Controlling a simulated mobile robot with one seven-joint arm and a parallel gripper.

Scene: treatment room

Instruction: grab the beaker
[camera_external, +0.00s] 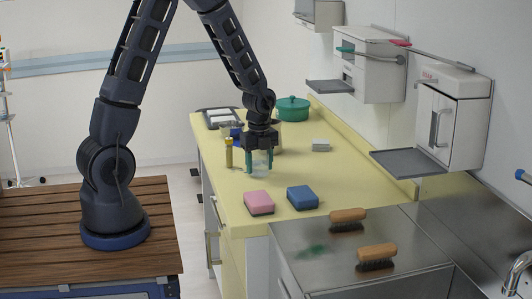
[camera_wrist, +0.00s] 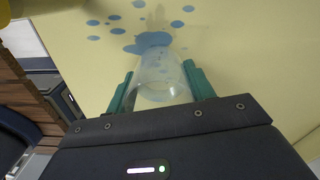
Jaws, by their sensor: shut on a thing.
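The beaker (camera_external: 260,163) is clear and see-through and stands upright over the yellow counter. In the wrist view the beaker (camera_wrist: 160,78) sits between the two green fingers. My gripper (camera_external: 259,169) points down and is shut on it, one finger on each side. My gripper (camera_wrist: 159,88) also shows in the wrist view. I cannot tell whether the beaker's base touches the counter.
The yellow counter (camera_external: 225,200) has blue spots (camera_wrist: 150,42) near the beaker. A yellow bottle (camera_external: 229,153) stands just left. A pink sponge (camera_external: 258,202) and a blue sponge (camera_external: 302,197) lie in front. A green pot (camera_external: 292,108) is behind. Brushes (camera_external: 376,256) lie on the metal surface.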

